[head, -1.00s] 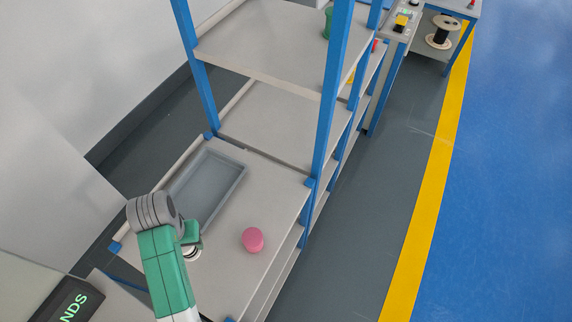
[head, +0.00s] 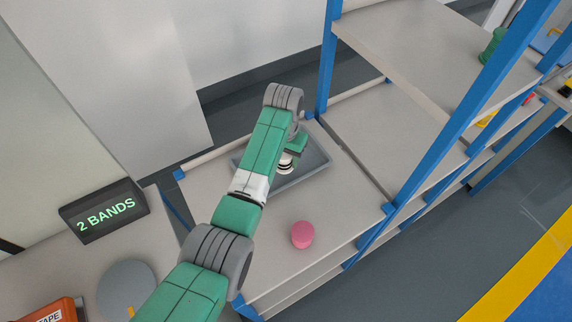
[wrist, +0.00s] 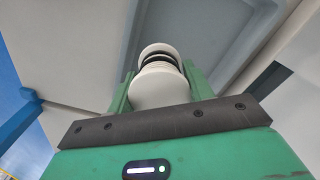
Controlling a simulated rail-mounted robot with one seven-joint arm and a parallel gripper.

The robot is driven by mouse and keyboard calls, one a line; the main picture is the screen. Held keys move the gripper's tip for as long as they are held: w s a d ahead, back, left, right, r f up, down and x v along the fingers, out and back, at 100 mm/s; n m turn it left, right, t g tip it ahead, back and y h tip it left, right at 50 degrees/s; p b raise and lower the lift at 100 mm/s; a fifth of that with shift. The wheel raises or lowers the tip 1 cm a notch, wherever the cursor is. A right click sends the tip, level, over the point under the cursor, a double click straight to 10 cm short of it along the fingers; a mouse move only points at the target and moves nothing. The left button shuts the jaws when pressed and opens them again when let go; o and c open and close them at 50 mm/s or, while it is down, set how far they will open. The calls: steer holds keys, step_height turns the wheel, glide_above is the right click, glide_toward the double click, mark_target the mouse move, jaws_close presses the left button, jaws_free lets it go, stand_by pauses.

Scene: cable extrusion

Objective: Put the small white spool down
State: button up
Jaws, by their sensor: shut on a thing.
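My gripper (head: 295,148) is shut on the small white spool (head: 285,166), which has a dark band around its middle. In the wrist view the white spool (wrist: 160,88) sits between the two green fingers of my gripper (wrist: 157,78). The spool appears over the shallow grey tray (head: 318,163) on the table. The tray also shows in the wrist view (wrist: 215,35), beyond the spool. I cannot tell whether the spool touches the tray floor. My arm hides part of the tray's left side.
A pink round object (head: 302,235) stands on the grey tabletop (head: 345,210), in front of the tray. A blue-posted shelf (head: 400,60) rises to the right. A "2 BANDS" display (head: 103,211), a grey disc (head: 124,286) and an orange tape box (head: 48,313) lie at left.

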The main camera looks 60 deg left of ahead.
mark_target(286, 162)
steer(key=shift+w+a+f, duration=0.1)
steer(key=shift+w+a, duration=0.05)
steer(key=shift+w, duration=0.2)
steer(key=shift+f+b, duration=0.85)
steer(key=shift+f, duration=0.95)
steer(key=o, duration=1.1)
step_height(286, 162, up, 12)
steer(key=p, duration=0.3)
steer(key=shift+r+p, duration=0.15)
steer(key=shift+p, duration=0.15)
